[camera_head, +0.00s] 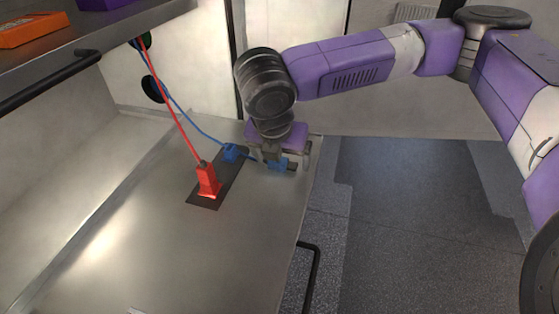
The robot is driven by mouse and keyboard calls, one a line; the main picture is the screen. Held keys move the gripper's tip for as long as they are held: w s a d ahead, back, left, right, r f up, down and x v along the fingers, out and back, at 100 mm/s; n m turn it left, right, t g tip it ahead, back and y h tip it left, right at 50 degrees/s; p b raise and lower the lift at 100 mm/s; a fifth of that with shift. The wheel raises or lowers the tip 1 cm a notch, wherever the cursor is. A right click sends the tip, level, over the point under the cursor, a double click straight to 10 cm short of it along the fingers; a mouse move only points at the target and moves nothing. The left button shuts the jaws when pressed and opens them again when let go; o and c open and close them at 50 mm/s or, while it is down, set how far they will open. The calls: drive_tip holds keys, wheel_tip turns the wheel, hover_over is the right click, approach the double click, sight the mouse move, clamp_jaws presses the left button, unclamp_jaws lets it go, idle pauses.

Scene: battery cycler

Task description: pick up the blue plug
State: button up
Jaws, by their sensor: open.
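The blue plug (231,152) is on the far end of a dark mat on the metal bench, with a blue cable running up and left from it. My gripper (274,169) is open and low over the bench, just right of the plug. A blue patch shows at the gripper's fingers; I cannot tell whether it is part of the gripper or of something between the fingers. The gripper hides part of that area, and contact with the plug cannot be told.
A red plug (208,181) with a red cable stands upright on the dark mat (204,203), left of and nearer than the blue plug. A shelf (80,38) with a dark bar handle overhangs the upper left. The near bench (150,250) is mostly clear. Open floor lies to the right.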

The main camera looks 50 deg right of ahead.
drive_tip(key=shift+f, duration=0.25)
drive_tip(key=c, duration=1.3)
drive_tip(key=shift+r, duration=0.15)
drive_tip(key=shift+c, duration=0.2)
